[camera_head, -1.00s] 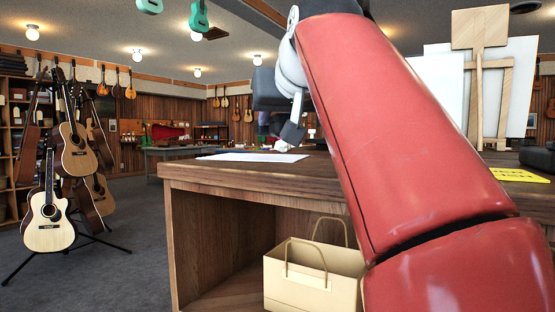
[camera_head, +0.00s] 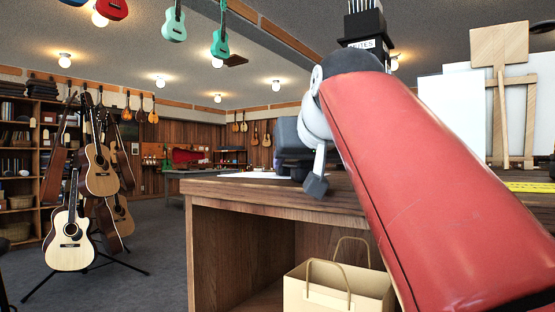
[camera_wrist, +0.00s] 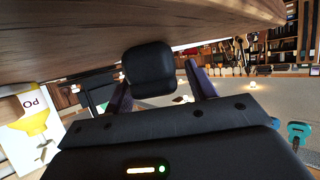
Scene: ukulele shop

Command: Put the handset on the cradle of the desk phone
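In the wrist view a black, round-cornered block (camera_wrist: 148,68) shows ahead of my gripper (camera_wrist: 160,80), between its two dark fingers. It may be one end of the handset, but I cannot tell, nor whether the fingers press on it. The fingers stand apart. In the head view my gripper (camera_head: 290,145) is a dark shape, partly hidden by my red arm, by the left end of the wooden desk (camera_head: 270,190). I cannot make out the desk phone or its cradle; my arm covers much of the desk top.
A paper bag (camera_head: 325,292) stands at the desk's open front. Guitars on a stand (camera_head: 72,240) are at left. The carpet between is clear.

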